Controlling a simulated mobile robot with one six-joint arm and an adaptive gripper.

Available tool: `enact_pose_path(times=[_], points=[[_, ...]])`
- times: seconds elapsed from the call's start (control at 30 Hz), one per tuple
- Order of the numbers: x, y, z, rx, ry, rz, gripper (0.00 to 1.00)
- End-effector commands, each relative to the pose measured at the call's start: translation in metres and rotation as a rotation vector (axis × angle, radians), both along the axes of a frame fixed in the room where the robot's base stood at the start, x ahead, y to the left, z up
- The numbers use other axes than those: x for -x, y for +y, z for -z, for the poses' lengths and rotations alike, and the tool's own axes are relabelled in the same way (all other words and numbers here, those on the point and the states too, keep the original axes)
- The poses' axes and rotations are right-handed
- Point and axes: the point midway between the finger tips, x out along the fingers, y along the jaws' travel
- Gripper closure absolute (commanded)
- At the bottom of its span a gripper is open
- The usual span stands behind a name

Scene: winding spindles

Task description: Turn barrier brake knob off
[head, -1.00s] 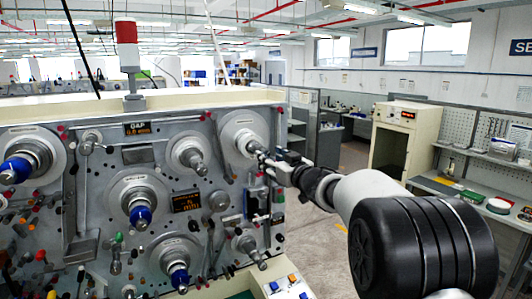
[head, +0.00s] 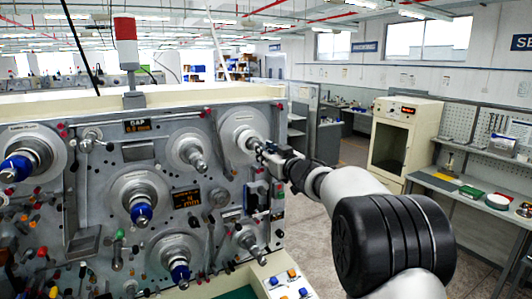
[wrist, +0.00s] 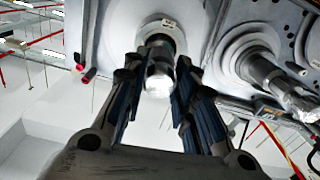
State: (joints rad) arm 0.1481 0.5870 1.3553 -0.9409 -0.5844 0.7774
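In the wrist view a silver knob (wrist: 158,78) on a short shaft stands out from a large pale disc (wrist: 150,15) with a small label. My gripper (wrist: 155,95) is open, with one dark finger on each side of the knob and a visible gap to each. In the head view my gripper (head: 262,150) is at the upper right spindle disc (head: 238,128) of the grey machine panel and hides part of the spindle's end. I cannot read the label, so I cannot tell which knob is the barrier brake.
A second spindle (wrist: 270,78) stands close on the right in the wrist view. Several other spindles, small levers and a display (head: 186,201) crowd the panel. A button box (head: 285,283) juts out at lower right. The aisle floor (head: 350,155) is clear.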

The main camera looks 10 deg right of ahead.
Motion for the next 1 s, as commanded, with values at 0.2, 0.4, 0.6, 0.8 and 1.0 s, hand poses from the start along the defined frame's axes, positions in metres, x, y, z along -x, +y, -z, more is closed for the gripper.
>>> enact_pose_path(times=[0.2, 0.4, 0.6, 0.8, 1.0], points=[[0.0001, 0.0001, 0.0, 0.0, 0.0, 0.0, 0.93], [0.0001, 0.0001, 0.0001, 0.003, -0.001, 0.0, 0.98], [0.0001, -0.0001, 0.0003, 0.045, -0.015, 0.0, 0.98], [0.0001, -0.0003, 0.0007, 0.153, -0.051, 0.0, 0.98], [-0.0001, -0.0005, 0.0011, 0.32, -0.105, 0.0, 0.98]])
